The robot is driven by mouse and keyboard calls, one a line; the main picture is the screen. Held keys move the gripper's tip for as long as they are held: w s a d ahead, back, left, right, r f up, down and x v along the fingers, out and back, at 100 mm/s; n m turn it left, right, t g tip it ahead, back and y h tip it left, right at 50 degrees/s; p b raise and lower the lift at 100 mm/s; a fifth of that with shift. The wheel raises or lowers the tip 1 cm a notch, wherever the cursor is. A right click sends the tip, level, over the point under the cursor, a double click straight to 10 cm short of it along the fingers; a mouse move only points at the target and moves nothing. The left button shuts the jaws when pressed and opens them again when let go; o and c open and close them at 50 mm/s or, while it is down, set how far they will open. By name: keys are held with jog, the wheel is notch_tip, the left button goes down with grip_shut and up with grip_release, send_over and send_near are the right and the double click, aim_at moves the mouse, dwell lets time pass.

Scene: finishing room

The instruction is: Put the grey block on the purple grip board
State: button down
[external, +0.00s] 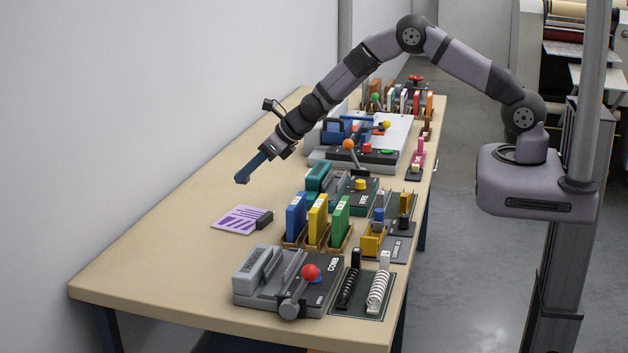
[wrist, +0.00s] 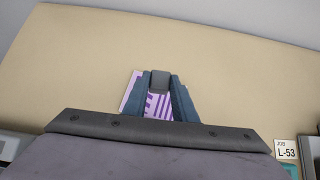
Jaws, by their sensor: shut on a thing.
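My gripper (external: 243,179) is shut on the grey block (wrist: 160,80), which sits between the blue fingertips in the wrist view. In the external view the block can hardly be told from the fingers. My gripper is tilted down to the left and appears to be above the table. The purple grip board (external: 238,218) lies flat on the table, with a paler and darker purple pattern. In the wrist view the board (wrist: 131,98) shows to the left of and between the fingers, behind the block; the fingers hide part of it.
A dark piece (external: 264,219) lies at the board's right edge. Blue, yellow and green upright holders (external: 318,220) stand to its right. A grey machine with a red knob (external: 285,280) stands in front. The table left of the board is clear.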

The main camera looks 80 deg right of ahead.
jog(key=shift+f+b, duration=2.8)
jog(key=shift+f, duration=0.35)
jog(key=shift+f+b, duration=1.65)
jog(key=shift+f, duration=0.2)
jog(key=shift+f, duration=0.2)
jog(key=c, duration=1.5)
grip_release()
jog(key=shift+o, duration=0.2)
jog(key=shift+r, duration=0.25)
